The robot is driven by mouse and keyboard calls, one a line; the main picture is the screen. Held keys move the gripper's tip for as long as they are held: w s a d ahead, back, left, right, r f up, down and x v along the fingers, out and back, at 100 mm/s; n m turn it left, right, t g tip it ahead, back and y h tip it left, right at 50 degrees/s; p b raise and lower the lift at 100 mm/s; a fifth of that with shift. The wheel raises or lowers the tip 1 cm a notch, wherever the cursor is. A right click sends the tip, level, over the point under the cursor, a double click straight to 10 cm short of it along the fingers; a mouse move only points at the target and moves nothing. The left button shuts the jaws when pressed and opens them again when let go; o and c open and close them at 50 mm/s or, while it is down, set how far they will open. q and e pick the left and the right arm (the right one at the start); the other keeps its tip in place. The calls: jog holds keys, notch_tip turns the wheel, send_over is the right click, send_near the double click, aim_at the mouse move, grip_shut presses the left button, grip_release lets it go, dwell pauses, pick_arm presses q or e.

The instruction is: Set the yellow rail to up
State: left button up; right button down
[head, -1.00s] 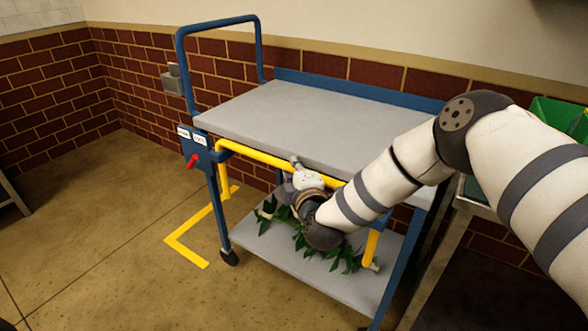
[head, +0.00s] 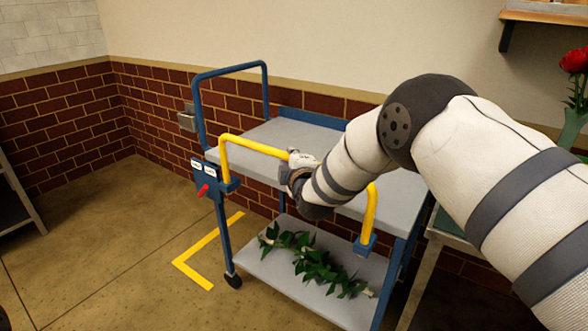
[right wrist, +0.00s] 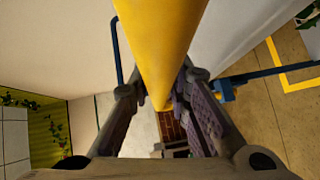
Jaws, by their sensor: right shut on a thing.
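The yellow rail (head: 253,145) is on the near side of the blue and grey cart (head: 262,133). Its bar now stands above the level of the cart's top shelf, with its two bent ends reaching down to blue brackets. My right gripper (head: 296,165) is at the middle of the bar. In the right wrist view the yellow rail (right wrist: 160,45) runs between the two fingers (right wrist: 165,105), which are shut on it. A red lever (head: 203,191) sits on a blue plate with two white labels at the cart's left corner. My left gripper is out of view.
Green leafy stems (head: 318,268) lie on the cart's lower shelf (head: 283,285). Yellow tape (head: 200,250) marks the floor at the cart's left. A red flower (head: 574,62) stands in a green vase at the far right. The floor at the left is open.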

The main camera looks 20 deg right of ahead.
jog(key=shift+w+r, duration=0.2)
jog(key=shift+r, duration=0.45)
jog(key=c, duration=1.5)
grip_release()
jog(key=shift+f, duration=0.2)
jog(key=shift+s+f, duration=0.1)
jog(key=s, duration=0.4)
jog(key=s+a+r, duration=0.1)
jog(key=s, duration=0.6)
jog(key=shift+s+a+r, duration=0.2)
jog(key=shift+s+r, duration=0.15)
jog(key=shift+s, duration=0.05)
